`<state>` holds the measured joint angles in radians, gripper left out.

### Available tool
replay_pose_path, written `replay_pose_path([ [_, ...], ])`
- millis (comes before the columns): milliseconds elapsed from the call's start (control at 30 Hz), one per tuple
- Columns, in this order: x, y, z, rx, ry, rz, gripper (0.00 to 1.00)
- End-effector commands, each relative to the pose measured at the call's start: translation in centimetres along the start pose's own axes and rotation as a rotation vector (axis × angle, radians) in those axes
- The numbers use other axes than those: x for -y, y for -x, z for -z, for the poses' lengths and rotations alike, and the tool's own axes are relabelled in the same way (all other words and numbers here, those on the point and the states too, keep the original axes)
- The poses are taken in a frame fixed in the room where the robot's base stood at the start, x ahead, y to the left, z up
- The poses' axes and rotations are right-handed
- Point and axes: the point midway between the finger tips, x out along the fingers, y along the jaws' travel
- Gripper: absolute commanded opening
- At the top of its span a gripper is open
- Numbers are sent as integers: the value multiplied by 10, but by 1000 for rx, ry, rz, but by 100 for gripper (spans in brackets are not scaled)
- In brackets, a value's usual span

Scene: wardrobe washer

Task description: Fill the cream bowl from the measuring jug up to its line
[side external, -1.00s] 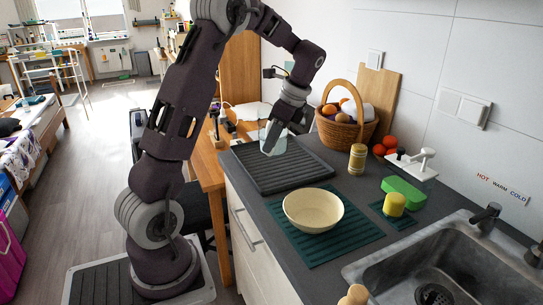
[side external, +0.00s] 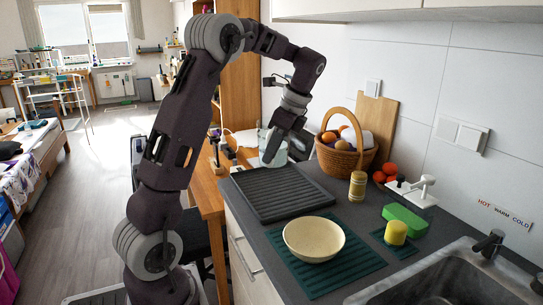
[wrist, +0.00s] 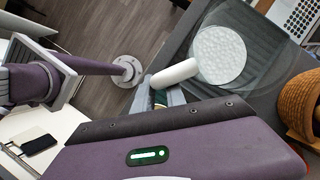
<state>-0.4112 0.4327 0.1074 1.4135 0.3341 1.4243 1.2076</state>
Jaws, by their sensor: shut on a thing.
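The cream bowl (side external: 314,240) stands upright on a dark green ribbed mat (side external: 342,268) on the counter, and its inside looks empty. My gripper (side external: 277,146) is at the far end of the counter, shut on the measuring jug (side external: 272,157). The jug is clear and hangs above the far end of the black ribbed tray, apart from the bowl. In the wrist view my gripper (wrist: 160,92) closes on the jug's white handle, and the jug (wrist: 220,54) shows a pale, bubbly round surface inside. I cannot make out a line on the bowl.
The black ribbed tray (side external: 262,205) lies empty between jug and bowl. A green sponge (side external: 405,219), a yellow cup-like piece (side external: 396,233) and the sink (side external: 450,290) are to the right.

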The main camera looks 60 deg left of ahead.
Motion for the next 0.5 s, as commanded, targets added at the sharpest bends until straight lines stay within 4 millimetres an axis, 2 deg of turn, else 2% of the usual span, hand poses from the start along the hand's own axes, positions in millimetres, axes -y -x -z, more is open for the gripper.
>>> replay_pose_path([
  [167,0,0,5,0,8,-4,0],
  [267,-4,2,27,0,55,-24,0],
  [367,-13,6,65,1,145,-62,0],
  [500,-39,14,132,4,317,-134,0],
])
